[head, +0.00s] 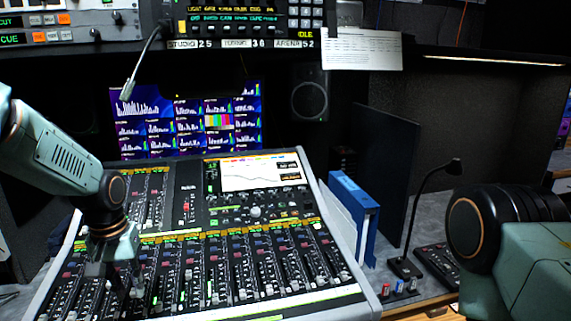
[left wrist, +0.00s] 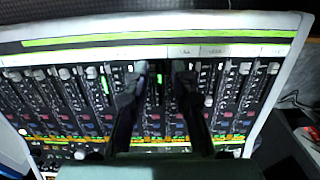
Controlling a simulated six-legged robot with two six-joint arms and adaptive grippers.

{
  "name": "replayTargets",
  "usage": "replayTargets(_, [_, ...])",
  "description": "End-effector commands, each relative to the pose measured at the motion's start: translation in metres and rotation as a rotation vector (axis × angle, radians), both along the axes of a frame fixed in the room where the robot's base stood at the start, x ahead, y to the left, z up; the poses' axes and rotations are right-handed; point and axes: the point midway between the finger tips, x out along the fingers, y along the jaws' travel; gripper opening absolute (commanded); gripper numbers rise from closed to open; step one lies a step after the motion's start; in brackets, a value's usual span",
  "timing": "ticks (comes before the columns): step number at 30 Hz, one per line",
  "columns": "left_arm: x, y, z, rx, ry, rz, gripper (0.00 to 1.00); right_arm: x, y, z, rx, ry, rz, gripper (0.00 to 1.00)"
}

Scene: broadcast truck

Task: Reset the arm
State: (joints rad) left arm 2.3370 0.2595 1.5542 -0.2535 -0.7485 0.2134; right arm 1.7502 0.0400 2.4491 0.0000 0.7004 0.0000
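My left arm comes in from the left, and my left gripper (head: 118,276) hangs low over the left part of the mixing console (head: 345,262). In the left wrist view the two dark fingers of my left gripper (left wrist: 160,76) stand apart over the fader rows, with nothing held between them. I cannot tell whether the fingertips touch the console (left wrist: 265,22). Part of my right arm shows at the right edge of the head view; its gripper is out of view.
A blue binder (head: 355,215) stands right of the console. A gooseneck microphone (head: 405,267) stands between the binder and my right arm. A monitor (head: 185,122) and a speaker (head: 309,95) are behind the console. Another gooseneck (head: 140,75) hangs above near my left arm.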

Motion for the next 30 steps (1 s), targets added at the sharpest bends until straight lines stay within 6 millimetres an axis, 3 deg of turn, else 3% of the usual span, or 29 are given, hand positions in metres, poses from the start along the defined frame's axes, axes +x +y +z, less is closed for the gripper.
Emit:
replayTargets(4, [0.020,-0.003,-0.002,-0.009,-0.103,-0.016,0.25,-0.001,0.000,0.000,0.000,0.002,0.000,0.40])
replayTargets(11, [0.031,-0.018,-0.018,-0.032,-0.236,-0.043,0.25,-0.001,0.000,0.000,0.000,0.001,0.000,0.40])
replayTargets(17, [0.009,-0.043,-0.071,-0.047,-0.331,-0.076,0.25,0.000,0.000,-0.008,0.000,0.001,0.000,0.40])
replayTargets(20, [-0.021,-0.057,-0.111,-0.047,-0.355,-0.091,0.25,-0.001,0.000,-0.015,0.000,0.001,0.000,0.40])
replayTargets(23, [-0.064,-0.069,-0.154,-0.040,-0.356,-0.103,0.25,-0.001,0.000,-0.023,0.000,0.002,0.000,0.40])
replayTargets(30, [-0.198,-0.084,-0.236,-0.005,-0.259,-0.136,0.25,-0.001,0.000,-0.046,0.000,0.001,0.000,0.40])
